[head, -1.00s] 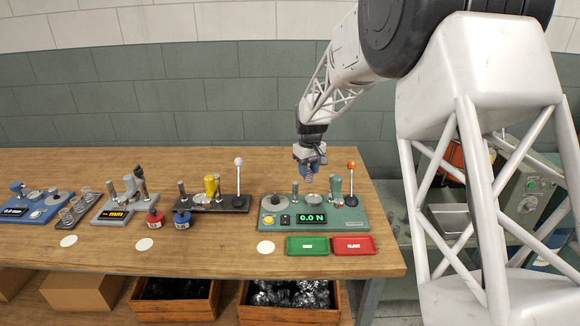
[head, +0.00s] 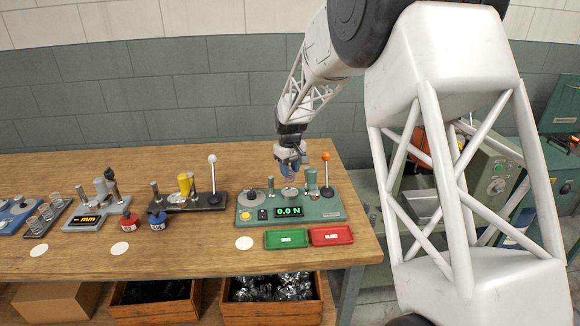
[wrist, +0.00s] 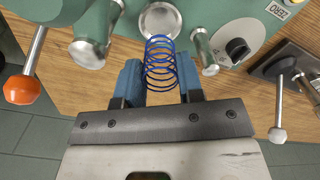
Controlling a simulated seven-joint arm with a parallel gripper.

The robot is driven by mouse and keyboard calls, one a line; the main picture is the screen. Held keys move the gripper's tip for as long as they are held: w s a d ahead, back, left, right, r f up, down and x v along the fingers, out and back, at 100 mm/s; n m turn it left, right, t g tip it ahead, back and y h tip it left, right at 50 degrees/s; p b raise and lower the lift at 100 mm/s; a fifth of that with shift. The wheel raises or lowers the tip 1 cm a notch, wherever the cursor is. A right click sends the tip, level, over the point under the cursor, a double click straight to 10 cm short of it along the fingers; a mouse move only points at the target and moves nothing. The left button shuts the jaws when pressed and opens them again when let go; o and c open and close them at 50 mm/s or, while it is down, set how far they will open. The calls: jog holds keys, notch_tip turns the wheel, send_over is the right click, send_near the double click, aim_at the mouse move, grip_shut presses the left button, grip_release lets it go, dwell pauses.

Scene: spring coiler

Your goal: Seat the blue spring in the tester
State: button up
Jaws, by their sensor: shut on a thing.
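The blue spring (wrist: 160,63) is held upright between the two blue fingers of my gripper (wrist: 160,82) in the wrist view. The green tester (head: 322,212) sits at the right end of the bench in the head view, its display reading 0.0 N. My gripper (head: 291,163) is over the back of the tester, with the spring just above the round metal seat (head: 289,192). In the wrist view the seat (wrist: 160,20) lies beyond the spring's far end. I cannot tell whether the spring touches it.
A post (head: 311,180) and the orange-knobbed lever (head: 326,157) stand close on the right. A green tray (head: 286,239) and a red tray (head: 331,235) lie in front. A dark fixture with a white-knobbed lever (head: 212,158) stands to the left.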

aim_at(290, 180)
jog(key=shift+f, duration=2.15)
jog(key=shift+f, duration=0.5)
dwell(0.8)
jog(key=o, duration=1.1)
jog(key=shift+r, duration=2)
jog(key=shift+r, duration=2.4)
